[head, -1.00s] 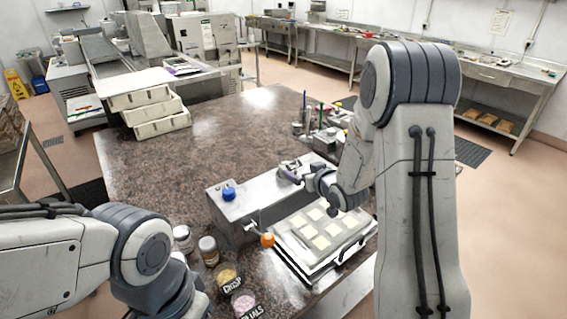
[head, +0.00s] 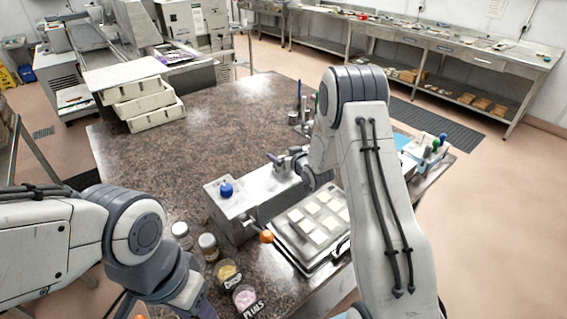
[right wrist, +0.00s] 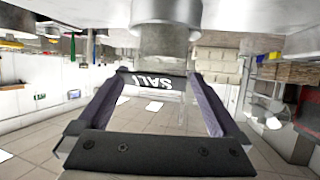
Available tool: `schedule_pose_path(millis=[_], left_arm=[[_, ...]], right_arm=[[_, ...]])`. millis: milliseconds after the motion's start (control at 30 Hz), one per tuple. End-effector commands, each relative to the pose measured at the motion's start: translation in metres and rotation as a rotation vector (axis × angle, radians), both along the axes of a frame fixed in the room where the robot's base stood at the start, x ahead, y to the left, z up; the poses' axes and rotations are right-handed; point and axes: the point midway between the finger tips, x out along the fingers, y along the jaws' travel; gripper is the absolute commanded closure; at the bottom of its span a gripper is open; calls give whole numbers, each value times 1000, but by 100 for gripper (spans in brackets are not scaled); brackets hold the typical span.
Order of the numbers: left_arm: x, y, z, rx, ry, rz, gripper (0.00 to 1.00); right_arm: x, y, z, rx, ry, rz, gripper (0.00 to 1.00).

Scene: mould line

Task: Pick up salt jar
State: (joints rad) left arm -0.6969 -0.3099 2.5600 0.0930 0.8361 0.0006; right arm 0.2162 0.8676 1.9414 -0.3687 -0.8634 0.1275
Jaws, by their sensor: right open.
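The salt jar (right wrist: 184,98) shows in the right wrist view as a clear jar with a dark label reading SALT, upside down in that picture. My right gripper (right wrist: 158,82) is open, with one finger on each side of the jar's label. I cannot tell whether the fingers touch the jar. In the head view my right forearm covers much of this area, and I cannot pick out the salt jar.
A metal machine with a blue knob (head: 226,190) stands beside a tray (head: 282,240) of pale squares. Two lidded jars (head: 208,246) and dishes of yellow bits (head: 228,272) and pink petals (head: 245,297) are near the left arm. White stacked trays (head: 150,112) stand behind. The brown counter's middle is clear.

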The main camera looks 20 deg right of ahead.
Motion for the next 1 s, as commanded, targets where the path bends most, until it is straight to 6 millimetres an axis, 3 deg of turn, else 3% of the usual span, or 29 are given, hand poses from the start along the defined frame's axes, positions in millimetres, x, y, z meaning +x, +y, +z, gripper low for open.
schedule_pose_path(millis=[267, 367, 533, 567, 1000], left_arm=[[0, 0, 1, 0, 0, -1, 50], [0, 0, 1, 0, 0, 0, 50], [0, 0, 1, 0, 0, 0, 50], [0, 0, 1, 0, 0, 0, 50], [0, 0, -4, 0, 0, 0, 50]], right_arm=[[5, 2, -2, 0, 0, 1, 0], [4, 1, -2, 0, 0, 1, 31], [4, 1, -2, 1, 0, 2, 96], [4, 1, -2, 1, 1, 2, 100], [5, 1, 6, -1, -3, 3, 100]])
